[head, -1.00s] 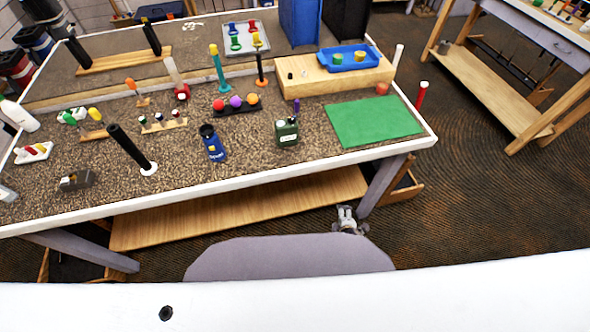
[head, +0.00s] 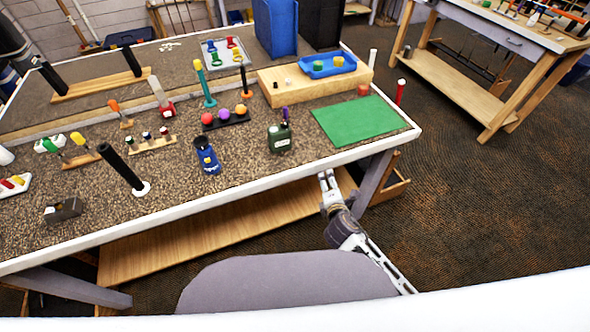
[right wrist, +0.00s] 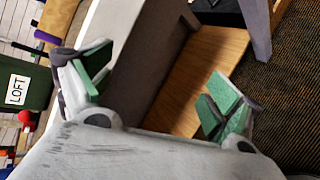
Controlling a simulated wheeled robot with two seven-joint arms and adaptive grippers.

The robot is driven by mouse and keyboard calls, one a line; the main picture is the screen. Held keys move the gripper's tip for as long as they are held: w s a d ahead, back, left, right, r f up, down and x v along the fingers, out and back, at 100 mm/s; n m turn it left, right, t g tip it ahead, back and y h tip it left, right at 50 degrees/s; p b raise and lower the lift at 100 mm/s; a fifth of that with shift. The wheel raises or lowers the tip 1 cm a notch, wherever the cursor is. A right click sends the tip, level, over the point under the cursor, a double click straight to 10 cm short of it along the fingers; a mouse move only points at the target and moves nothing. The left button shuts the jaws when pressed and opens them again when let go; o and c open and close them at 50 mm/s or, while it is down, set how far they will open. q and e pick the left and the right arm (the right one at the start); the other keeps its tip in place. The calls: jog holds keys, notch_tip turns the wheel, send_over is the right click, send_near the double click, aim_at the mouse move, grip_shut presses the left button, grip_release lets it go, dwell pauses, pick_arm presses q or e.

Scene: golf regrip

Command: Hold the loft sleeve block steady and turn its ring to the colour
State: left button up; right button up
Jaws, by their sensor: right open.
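The loft sleeve block (head: 280,138) is a dark green block with a white label, standing upright near the table's front edge, left of the green mat. A small purple part (head: 285,113) shows at its top; I cannot tell whether this is the ring. In the right wrist view the block (right wrist: 36,84) is partly cut off at the left edge, with its label reading LOFT. My right gripper (head: 327,183) is open and empty, just off the table's front edge, right of and nearer than the block. Its green-padded fingers (right wrist: 157,86) are spread apart. My left gripper is out of view.
A blue bottle-like item (head: 207,160) stands left of the block. A ball rack (head: 226,119) is behind it. The green mat (head: 360,121) lies clear to the right, with a wooden platform (head: 300,88) behind. The table's white front edge (head: 240,184) lies beside my gripper.

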jog(key=a+r+n+t, duration=0.1)
jog(key=r+n, duration=0.1)
jog(key=w+a+r+n+t+y, duration=0.1)
jog(key=a+r+n, duration=0.2)
jog(key=r+n, duration=0.1)
jog(key=r, duration=0.1)
jog(key=shift+w+a+r+t+y, duration=0.1)
jog(key=shift+w+a+t+y, duration=0.1)
jog(key=shift+t+y, duration=0.15)
jog(key=n+t+y, duration=0.2)
jog(key=n+y, duration=0.2)
jog(key=n, duration=0.7)
send_near(282, 142)
jog(key=shift+s+d+b, duration=0.4)
jog(key=shift+s+d, duration=0.15)
jog(key=shift+d, duration=0.2)
jog(key=shift+s+a+n+y, duration=0.1)
jog(key=shift+a+n+y, duration=0.2)
jog(key=shift+n+y, duration=0.15)
jog(key=shift+p+x, duration=0.3)
jog(key=shift+x, duration=6.6)
jog(key=c, duration=1.2)
